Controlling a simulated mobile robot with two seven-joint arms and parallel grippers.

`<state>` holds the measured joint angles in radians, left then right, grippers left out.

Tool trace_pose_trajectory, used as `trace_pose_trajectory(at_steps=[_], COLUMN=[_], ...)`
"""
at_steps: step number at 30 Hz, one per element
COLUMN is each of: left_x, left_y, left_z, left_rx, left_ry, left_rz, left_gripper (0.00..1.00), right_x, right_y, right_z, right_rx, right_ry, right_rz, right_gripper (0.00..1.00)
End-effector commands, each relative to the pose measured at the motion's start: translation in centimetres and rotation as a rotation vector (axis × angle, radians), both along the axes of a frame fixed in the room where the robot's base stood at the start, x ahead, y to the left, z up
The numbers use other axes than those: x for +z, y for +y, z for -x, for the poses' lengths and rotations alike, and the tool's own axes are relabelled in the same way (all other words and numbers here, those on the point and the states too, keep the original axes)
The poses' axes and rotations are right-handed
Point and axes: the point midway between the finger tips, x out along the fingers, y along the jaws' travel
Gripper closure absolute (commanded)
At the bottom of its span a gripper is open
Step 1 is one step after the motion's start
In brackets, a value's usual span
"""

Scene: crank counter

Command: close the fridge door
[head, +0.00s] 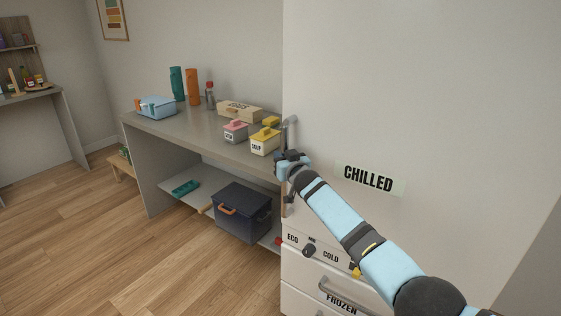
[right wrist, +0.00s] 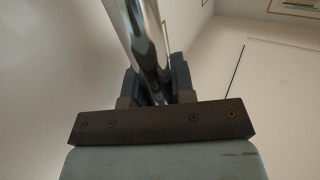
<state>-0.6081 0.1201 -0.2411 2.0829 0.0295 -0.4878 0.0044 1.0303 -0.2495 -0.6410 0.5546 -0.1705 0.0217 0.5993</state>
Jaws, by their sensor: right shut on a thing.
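The fridge door (head: 420,100) is the large white panel at the right of the head view, with a CHILLED label (head: 369,179) on it. Its upright metal handle (head: 289,133) is at the door's left edge. My right gripper (head: 287,160) is at this handle, with its fingers closed around the bar. In the right wrist view the shiny handle bar (right wrist: 145,40) runs between the two fingers (right wrist: 157,88). No gap at the door's edge can be made out, so I cannot tell how far it stands open. My left gripper is out of view.
Below the door are a dial (head: 309,250) and a FROZEN drawer with a handle (head: 340,296). A grey counter (head: 190,137) with boxes and bottles stands left of the fridge. A dark blue bin (head: 241,212) is beneath it. The wooden floor (head: 130,260) is clear.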

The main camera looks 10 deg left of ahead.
Motion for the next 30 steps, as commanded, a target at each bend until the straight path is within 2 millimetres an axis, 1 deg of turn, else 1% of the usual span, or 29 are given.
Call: trace_pose_trajectory(at_steps=[1,8,9,11,12,18,22,26,30], left_x=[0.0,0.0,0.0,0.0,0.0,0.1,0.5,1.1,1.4], left_y=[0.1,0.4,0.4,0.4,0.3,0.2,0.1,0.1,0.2], left_z=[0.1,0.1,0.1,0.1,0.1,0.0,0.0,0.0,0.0], left_rx=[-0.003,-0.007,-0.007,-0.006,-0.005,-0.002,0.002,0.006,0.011], left_ry=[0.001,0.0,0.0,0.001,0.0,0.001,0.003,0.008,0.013], left_rz=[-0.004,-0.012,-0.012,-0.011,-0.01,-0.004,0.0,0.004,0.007], left_gripper=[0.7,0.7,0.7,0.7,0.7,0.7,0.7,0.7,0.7], right_x=[0.6,0.7,0.7,0.8,0.8,0.8,1.0,1.0,0.7], right_y=[-1.9,-1.8,-1.8,-1.8,-1.8,-1.9,-2.2,-2.8,-3.6], right_z=[-1.0,-1.1,-1.0,-1.0,-1.0,-0.9,-0.4,0.9,2.8], right_rx=[-0.025,-0.024,-0.024,-0.024,-0.024,-0.023,-0.023,-0.022,-0.019], right_ry=[-0.005,-0.006,-0.007,-0.007,-0.007,-0.008,-0.009,-0.008,-0.007], right_rz=[0.008,0.007,0.006,0.006,0.006,0.005,0.005,0.006,0.005], right_gripper=[1.0,1.0,0.67,0.54,0.52,0.52,0.52,0.52,0.52])
